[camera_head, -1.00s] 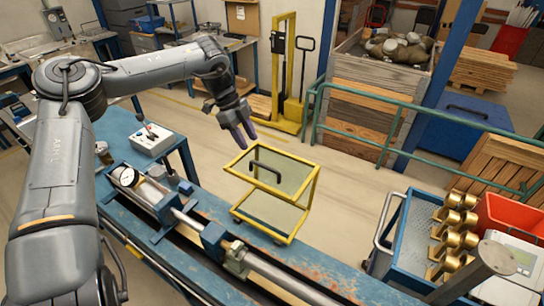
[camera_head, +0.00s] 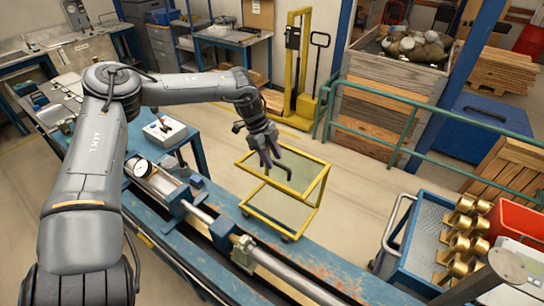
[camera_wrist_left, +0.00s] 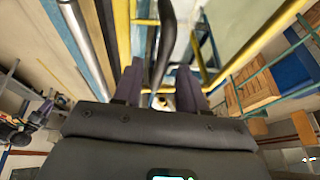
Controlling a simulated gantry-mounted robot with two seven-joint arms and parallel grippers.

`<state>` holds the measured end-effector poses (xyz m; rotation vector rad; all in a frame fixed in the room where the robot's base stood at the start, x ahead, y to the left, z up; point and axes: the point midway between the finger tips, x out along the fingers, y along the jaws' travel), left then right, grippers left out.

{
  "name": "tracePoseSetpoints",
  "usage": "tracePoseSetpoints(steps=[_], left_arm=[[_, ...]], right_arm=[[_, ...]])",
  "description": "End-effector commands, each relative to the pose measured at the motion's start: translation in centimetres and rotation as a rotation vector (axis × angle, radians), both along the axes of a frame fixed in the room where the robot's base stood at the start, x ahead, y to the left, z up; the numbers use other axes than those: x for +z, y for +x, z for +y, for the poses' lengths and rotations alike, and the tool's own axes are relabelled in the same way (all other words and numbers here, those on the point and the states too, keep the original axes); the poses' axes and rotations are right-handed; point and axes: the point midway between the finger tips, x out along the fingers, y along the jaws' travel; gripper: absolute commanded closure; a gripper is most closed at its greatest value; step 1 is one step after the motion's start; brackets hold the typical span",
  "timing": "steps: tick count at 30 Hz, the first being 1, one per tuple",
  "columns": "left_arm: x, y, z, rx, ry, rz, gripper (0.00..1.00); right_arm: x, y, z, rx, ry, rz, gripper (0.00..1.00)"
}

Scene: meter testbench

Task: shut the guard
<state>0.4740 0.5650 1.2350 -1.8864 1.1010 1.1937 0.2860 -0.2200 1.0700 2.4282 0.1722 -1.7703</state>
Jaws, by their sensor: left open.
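The guard (camera_head: 285,207) has a yellow frame with clear panels and stands open, hinged out beyond the far side of the blue bench. Its upper panel is tilted away from the lower one. It carries a dark handle (camera_wrist_left: 167,38), which shows in the left wrist view running between the purple fingers. My left gripper (camera_head: 270,158) is open at the upper panel, with its fingers around or very near the handle. I cannot tell whether they touch it. In the left wrist view the fingers (camera_wrist_left: 160,92) are apart. My right gripper is out of view.
The blue bench (camera_head: 330,262) carries a long metal shaft (camera_head: 285,275) and a dial gauge (camera_head: 141,167). A trolley (camera_head: 415,240) with brass parts (camera_head: 462,235) stands at right. A green railing (camera_head: 400,97) and yellow lifter (camera_head: 299,70) stand behind. The floor around the guard is clear.

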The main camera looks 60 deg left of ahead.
Motion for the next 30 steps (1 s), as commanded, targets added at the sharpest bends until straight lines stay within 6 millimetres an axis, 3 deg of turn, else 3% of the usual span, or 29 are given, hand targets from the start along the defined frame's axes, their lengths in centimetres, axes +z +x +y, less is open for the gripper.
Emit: tracePoseSetpoints(steps=[9,18,30], left_arm=[[-0.21,0.02,-0.07,0.000,0.000,0.001,0.59],[-0.20,0.01,-0.07,0.000,0.000,0.001,1.00],[-0.09,0.04,-0.20,-0.002,0.001,-0.005,1.00]], right_arm=[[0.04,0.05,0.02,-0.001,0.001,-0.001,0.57],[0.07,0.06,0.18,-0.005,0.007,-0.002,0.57],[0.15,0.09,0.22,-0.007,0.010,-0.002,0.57]])
